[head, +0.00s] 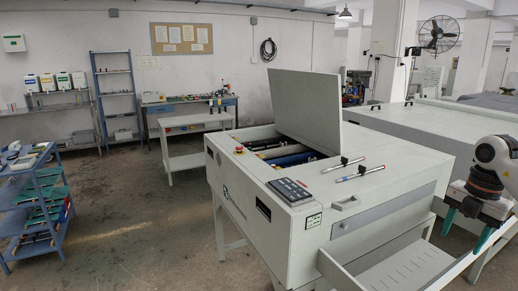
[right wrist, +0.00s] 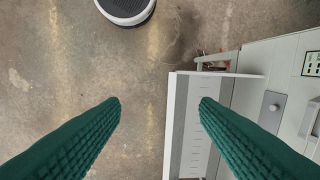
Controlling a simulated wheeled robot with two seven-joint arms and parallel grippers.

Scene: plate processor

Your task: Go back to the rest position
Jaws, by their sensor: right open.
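My right gripper (head: 462,243) is at the right edge of the head view, beside the front tray of the plate processor (head: 270,215). Its two green fingers are spread apart with nothing between them. In the right wrist view the open gripper (right wrist: 159,102) points down over bare floor, and its right finger overlaps the edge of the white tray (right wrist: 180,125). I cannot tell whether that finger touches the tray. My left gripper is not in view.
The processor's lid (head: 305,108) stands raised. Two pens (head: 360,172) lie on its top, near the control panel (head: 289,190). The front tray (head: 405,272) juts out. A blue cart (head: 38,200) stands at left, with open floor (head: 130,235) between.

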